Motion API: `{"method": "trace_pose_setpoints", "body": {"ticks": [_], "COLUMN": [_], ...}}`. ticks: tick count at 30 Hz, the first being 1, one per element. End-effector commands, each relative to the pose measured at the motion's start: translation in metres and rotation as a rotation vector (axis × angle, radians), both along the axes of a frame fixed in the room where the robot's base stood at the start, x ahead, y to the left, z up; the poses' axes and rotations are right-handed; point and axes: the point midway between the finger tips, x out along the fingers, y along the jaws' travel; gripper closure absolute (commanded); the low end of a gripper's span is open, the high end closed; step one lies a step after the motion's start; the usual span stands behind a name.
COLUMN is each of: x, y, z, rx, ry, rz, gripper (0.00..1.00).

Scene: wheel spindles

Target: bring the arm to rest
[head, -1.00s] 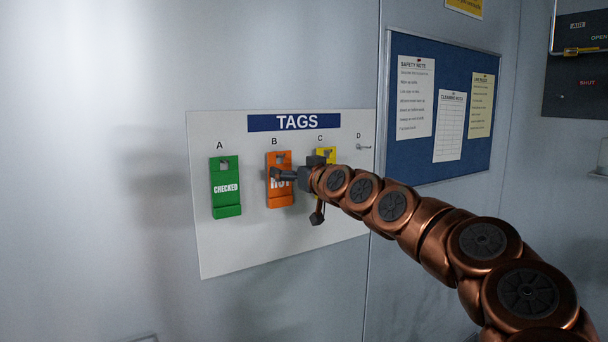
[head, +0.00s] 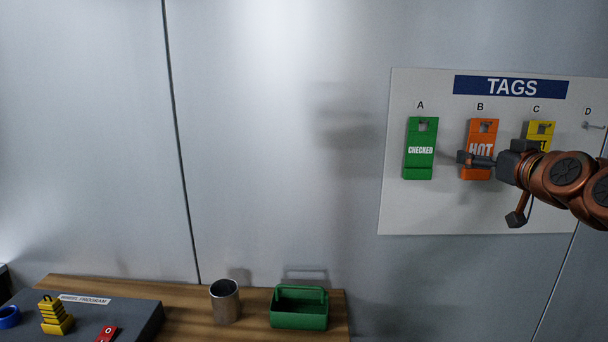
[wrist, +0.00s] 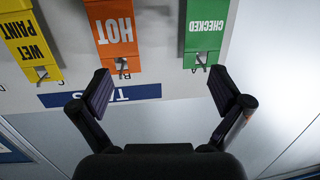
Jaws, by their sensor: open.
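My gripper (head: 475,161) is in front of the white TAGS board at the right of the head view, by the orange HOT tag. In the wrist view my gripper (wrist: 165,95) is open with its two fingers wide apart and nothing between them. My copper arm (head: 565,178) reaches in from the right edge. The green CHECKED tag (head: 419,150) hangs under A. The orange HOT tag (head: 481,135) hangs under B, partly covered by the gripper. The yellow tag (head: 541,130) hangs under C, mostly hidden by the arm in the head view; the wrist view shows it reads WET PAINT (wrist: 30,45).
Hook D (head: 594,126) on the TAGS board (head: 420,215) is bare. Below left, a wooden bench (head: 255,334) bears a metal cup (head: 225,300), a green tray (head: 299,318) and a dark panel (head: 130,310) with yellow, red and blue pieces. The wall left of the board is clear.

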Motion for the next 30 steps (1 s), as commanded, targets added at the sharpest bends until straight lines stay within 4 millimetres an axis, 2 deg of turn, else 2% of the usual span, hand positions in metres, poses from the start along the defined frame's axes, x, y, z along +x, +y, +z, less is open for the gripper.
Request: {"method": "trace_pose_setpoints", "body": {"ticks": [1,3,6,9,11,15,20,24,27,30], "x": [-0.002,-0.008,-0.023,-0.046,-0.064,-0.116,-0.190,-0.262,-0.309,-0.346], "y": [0.027,0.066,0.116,0.158,0.179,0.215,0.232,0.231,0.225,0.220], "z": [-0.009,-0.029,-0.063,-0.102,-0.127,-0.186,-0.250,-0.293,-0.315,-0.328], "rx": [-0.007,-0.010,-0.018,-0.026,-0.033,-0.048,-0.058,-0.057,-0.046,-0.034], "ry": [0.047,0.131,0.267,0.416,0.511,0.743,1.027,1.266,1.414,1.524], "rz": [0.044,0.107,0.184,0.241,0.267,0.293,0.264,0.186,0.115,0.051], "gripper": [0.00,0.00,0.00,0.00,0.00,0.00,0.00,0.00,0.00,0.00]}}
